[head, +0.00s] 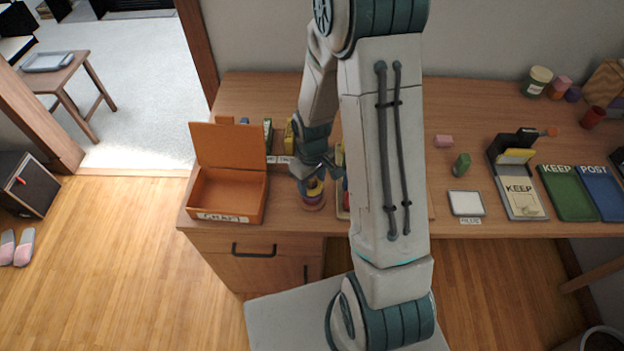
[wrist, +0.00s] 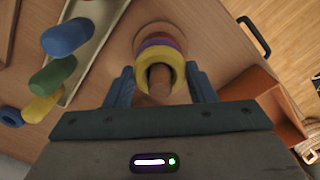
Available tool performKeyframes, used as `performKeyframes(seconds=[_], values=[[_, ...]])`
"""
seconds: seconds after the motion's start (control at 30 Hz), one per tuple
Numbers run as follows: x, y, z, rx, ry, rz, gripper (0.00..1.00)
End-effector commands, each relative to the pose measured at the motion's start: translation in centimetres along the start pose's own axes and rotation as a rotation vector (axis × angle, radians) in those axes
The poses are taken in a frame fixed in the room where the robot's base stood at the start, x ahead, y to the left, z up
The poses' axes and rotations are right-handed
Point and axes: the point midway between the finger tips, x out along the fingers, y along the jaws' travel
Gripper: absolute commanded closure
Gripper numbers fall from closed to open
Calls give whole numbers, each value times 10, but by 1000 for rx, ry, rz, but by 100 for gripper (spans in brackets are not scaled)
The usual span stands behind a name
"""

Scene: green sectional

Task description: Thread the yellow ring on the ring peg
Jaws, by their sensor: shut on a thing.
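The yellow ring (wrist: 174,57) is between the two fingers of my gripper (wrist: 161,88), which is shut on it. In the wrist view the wooden ring peg (wrist: 160,82) shows through the ring's hole, so the ring appears around the peg. A purple ring and a red ring sit lower on the peg. In the head view my gripper (head: 318,172) points down over the peg, with the yellow ring (head: 314,187) just below it and the lower rings (head: 312,201) beneath. How far down the yellow ring sits is hard to tell.
An open orange box labelled CRAFT (head: 228,215) stands left of the peg. A tray (wrist: 92,52) holding a blue piece and a green piece (wrist: 52,75) lies close on the other side, mostly behind my arm in the head view. Green and blue trays stand far right.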

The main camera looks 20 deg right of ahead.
Motion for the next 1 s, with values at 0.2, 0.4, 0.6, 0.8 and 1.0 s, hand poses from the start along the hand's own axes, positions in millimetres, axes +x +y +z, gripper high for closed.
performKeyframes(seconds=[0.2, 0.4, 0.6, 0.8, 1.0], values=[[6, 0, 0, 0, 0, 0, 71], [5, 0, 0, 0, 0, 0, 71], [5, 0, 0, 0, 0, 0, 25], [5, 0, 0, 0, 0, 0, 25], [-7, 0, -1, -1, 3, 1, 25]])
